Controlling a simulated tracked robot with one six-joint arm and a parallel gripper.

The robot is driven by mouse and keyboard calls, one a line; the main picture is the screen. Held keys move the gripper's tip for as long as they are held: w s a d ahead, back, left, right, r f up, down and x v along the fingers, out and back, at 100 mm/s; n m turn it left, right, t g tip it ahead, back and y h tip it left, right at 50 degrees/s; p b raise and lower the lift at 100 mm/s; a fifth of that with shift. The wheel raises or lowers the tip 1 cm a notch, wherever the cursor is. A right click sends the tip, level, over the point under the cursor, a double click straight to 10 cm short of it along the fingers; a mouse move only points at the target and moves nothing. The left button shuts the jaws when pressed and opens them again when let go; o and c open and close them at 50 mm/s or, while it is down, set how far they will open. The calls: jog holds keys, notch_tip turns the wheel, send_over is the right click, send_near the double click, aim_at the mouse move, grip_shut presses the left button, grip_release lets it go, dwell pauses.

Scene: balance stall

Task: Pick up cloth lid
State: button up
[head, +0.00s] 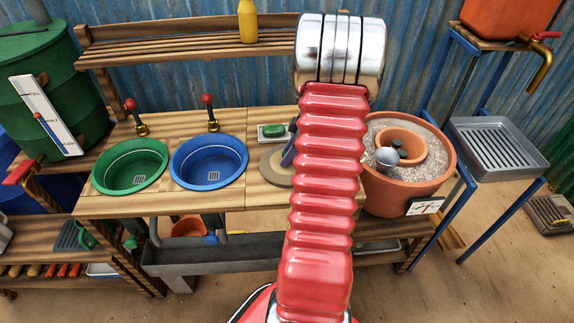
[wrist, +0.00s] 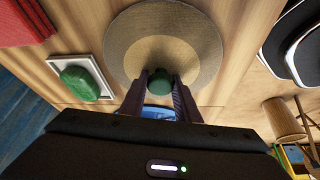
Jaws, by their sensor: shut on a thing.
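The cloth lid appears as a round, flat tan disc with a greyer outer ring (wrist: 200,55), over the wooden counter in the wrist view. In the head view its left part (head: 270,172) shows beside my arm, and the rest is hidden. A green knob (wrist: 159,78) shows at its near side. My gripper (wrist: 160,84) is shut on the green knob, with one dark finger on each side. In the head view a purple-grey finger (head: 289,152) shows at the disc. I cannot tell whether the disc touches the counter.
Green soap (head: 273,130) lies on a white dish behind the disc. A blue basin (head: 209,160) and a green basin (head: 130,166) are to the left. A large terracotta pot (head: 386,198) with gravel and a smaller pot stands right of my arm. A shelf (head: 188,48) stands behind.

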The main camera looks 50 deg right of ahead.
jog(key=shift+c, duration=1)
jog(key=shift+r, duration=0.1)
notch_tip(320, 180, up, 10)
jog(key=shift+f, duration=0.1)
jog(key=shift+a, duration=0.1)
jog(key=w+a+f+m+h, duration=0.1)
jog(key=w+a+f+m, duration=0.1)
jog(key=w+a, duration=0.65)
jog(key=w+a+f+m, duration=0.2)
jog(key=w+a, duration=0.4)
jog(key=a, duration=0.6)
jog(key=w+a+m, duration=0.1)
jog(key=w+a, duration=0.1)
jog(key=a, duration=0.9)
jog(key=w+a+m+h, duration=0.1)
jog(key=w+a, duration=0.2)
jog(key=a, duration=0.8)
jog(key=shift+w+t, duration=0.2)
jog(key=shift+t, duration=0.1)
